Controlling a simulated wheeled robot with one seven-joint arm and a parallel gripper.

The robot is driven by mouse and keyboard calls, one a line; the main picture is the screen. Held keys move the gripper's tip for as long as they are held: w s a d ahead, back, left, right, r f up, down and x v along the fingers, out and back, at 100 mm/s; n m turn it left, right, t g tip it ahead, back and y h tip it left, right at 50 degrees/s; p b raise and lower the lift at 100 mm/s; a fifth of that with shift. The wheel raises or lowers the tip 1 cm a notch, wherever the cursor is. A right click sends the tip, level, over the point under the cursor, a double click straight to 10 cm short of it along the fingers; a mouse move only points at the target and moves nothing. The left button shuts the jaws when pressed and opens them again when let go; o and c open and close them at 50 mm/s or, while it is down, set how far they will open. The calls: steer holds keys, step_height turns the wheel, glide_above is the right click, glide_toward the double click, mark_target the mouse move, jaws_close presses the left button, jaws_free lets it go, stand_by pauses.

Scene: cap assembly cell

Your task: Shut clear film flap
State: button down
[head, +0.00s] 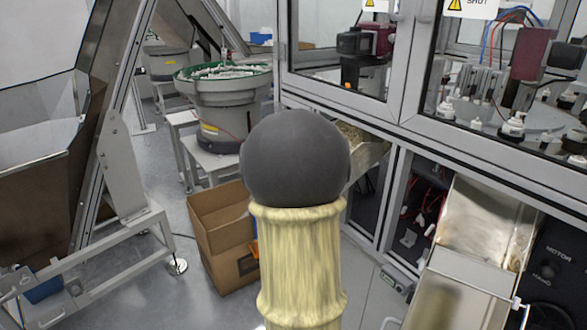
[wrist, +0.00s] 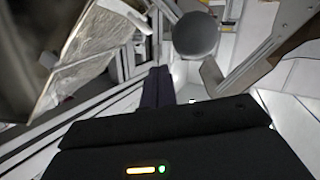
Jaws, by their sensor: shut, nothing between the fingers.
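My gripper shows in the wrist view; its two dark fingers (wrist: 158,86) are together, with nothing between them. No clear film flap can be picked out for certain. In the wrist view, a shiny, wrinkled-looking sheet (wrist: 95,45) stands slanted at the upper left, apart from the fingers in the picture. I cannot tell whether it is film or metal. In the head view, my gripper does not show, and a shiny sloping chute (head: 490,222) sits in the lower right opening of the machine.
A framed machine with glass doors (head: 402,70) fills the right side. A slanted metal frame (head: 125,165) stands at left. An open cardboard box (head: 222,250) sits on the floor in the middle, with a feeder bowl (head: 222,95) behind it. Some grey floor is bare between.

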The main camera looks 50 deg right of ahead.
steer(key=v, duration=0.4)
steer(key=shift+f, duration=0.1)
